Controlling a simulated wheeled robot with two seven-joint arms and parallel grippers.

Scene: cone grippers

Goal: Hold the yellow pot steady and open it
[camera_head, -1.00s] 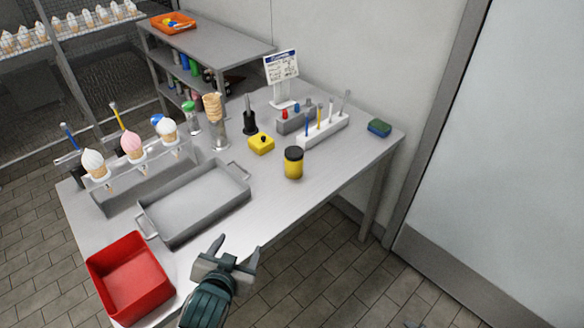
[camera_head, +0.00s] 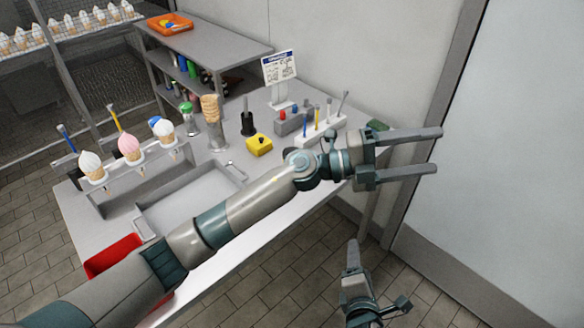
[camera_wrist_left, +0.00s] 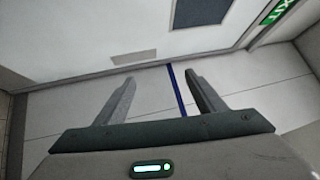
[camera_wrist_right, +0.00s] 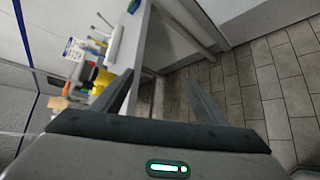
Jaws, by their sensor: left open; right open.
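In the right wrist view a yellow body (camera_wrist_right: 102,82), apparently the pot, stands at the left near the table edge, partly behind a finger. My left gripper (camera_head: 437,151) is open and empty; its arm crosses the table and its fingers point right, past the table's right end, towards the door. My right gripper (camera_head: 378,274) is open and empty, low over the floor in front of the table, with its fingers beside the table edge in its wrist view.
A white holder with upright tools (camera_head: 320,130), a sign (camera_head: 280,68), a grey tray (camera_head: 185,195), a red bin (camera_head: 108,256) and a cone rack (camera_head: 135,165) stand on the table. The floor at right is clear.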

